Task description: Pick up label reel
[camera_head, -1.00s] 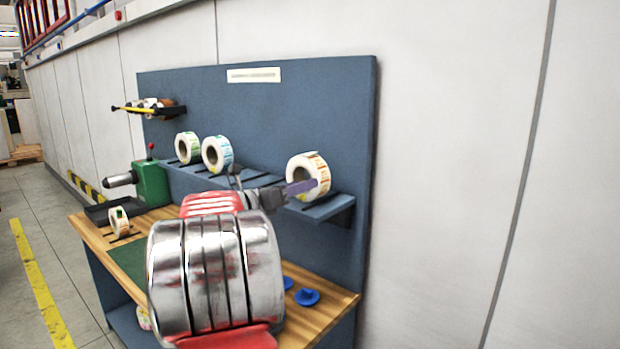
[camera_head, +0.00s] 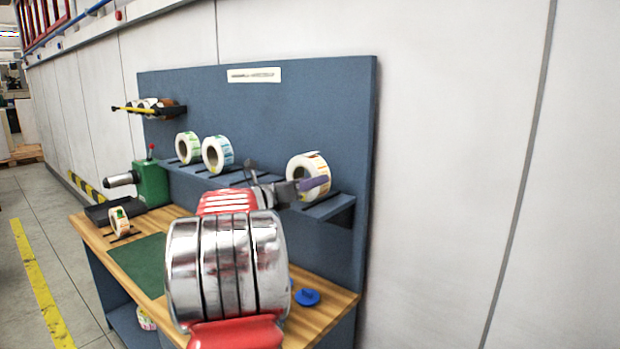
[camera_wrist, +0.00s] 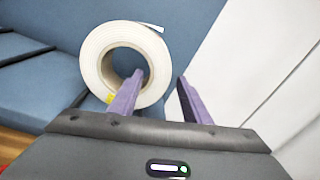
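A white label reel (camera_head: 318,165) with coloured labels on its outer face stands upright on the right end of the blue shelf. It shows close up in the wrist view (camera_wrist: 98,57). My gripper (camera_wrist: 162,76) is open with two purple fingers. In the wrist view the left fingertip overlaps the reel's core hole, and the right finger is outside the reel's right edge. Part of the reel's wall appears between them, with a gap to the right finger. How deep the fingers reach is unclear. In the head view my gripper (camera_head: 312,184) is in front of the reel.
Two other reels (camera_head: 217,154) stand further left on the slotted shelf (camera_head: 328,208). A green machine (camera_head: 151,184) and a small reel (camera_head: 119,221) are on the wooden bench (camera_head: 335,304). A blue knob-like part (camera_head: 306,297) lies on the bench. A small rack hangs upper left.

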